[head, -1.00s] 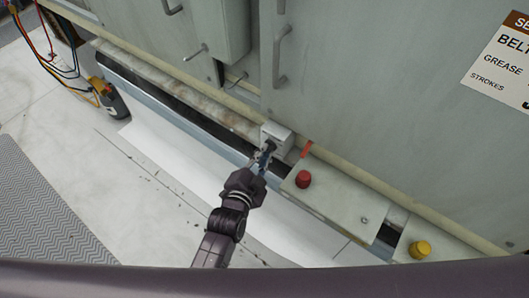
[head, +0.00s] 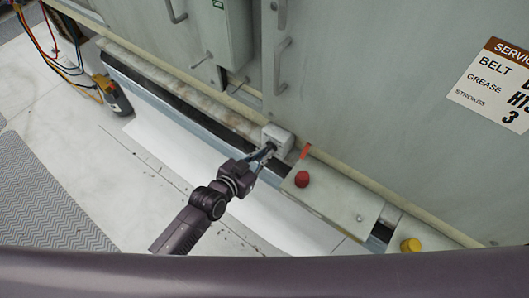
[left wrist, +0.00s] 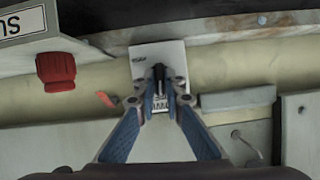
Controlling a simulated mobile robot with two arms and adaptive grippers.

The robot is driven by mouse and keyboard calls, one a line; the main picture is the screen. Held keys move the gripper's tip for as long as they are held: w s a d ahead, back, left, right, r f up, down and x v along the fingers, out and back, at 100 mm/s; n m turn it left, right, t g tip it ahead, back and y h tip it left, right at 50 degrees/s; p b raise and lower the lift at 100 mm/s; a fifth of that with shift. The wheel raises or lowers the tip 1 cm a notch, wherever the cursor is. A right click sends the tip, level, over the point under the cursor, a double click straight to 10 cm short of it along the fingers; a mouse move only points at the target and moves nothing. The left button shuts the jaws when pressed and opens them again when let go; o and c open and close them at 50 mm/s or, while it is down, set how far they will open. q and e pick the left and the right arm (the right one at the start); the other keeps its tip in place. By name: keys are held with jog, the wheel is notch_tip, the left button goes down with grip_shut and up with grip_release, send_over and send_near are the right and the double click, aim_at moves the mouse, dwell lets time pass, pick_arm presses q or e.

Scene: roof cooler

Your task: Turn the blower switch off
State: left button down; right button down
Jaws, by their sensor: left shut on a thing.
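The blower switch is a small light grey box (head: 279,136) at the foot of the big grey cabinet. In the left wrist view the box (left wrist: 158,52) is at the centre, with a short dark lever (left wrist: 158,73) on its face and small print on it. My left gripper (head: 268,152) reaches it from the lower left in the head view. In the left wrist view its blue fingers (left wrist: 160,97) close together around the dark lever. The fingertips partly hide the lever, and I cannot read the print. My right gripper is not in view.
A red knob (head: 302,179) and a yellow knob (head: 410,245) stand on ledges to the right. A red-orange strip (head: 305,151) is beside the box. Cabinet handles (head: 283,45) are above. A yellow-black tool with cables (head: 113,95) stands at left. The floor at left is mostly clear.

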pick_arm(q)
jog(key=shift+n, duration=0.3)
jog(key=shift+r+h, duration=0.1)
jog(key=shift+h, duration=0.2)
jog(key=c, duration=2)
grip_release()
jog(key=v, duration=1.2)
jog(key=shift+w+r, duration=0.15)
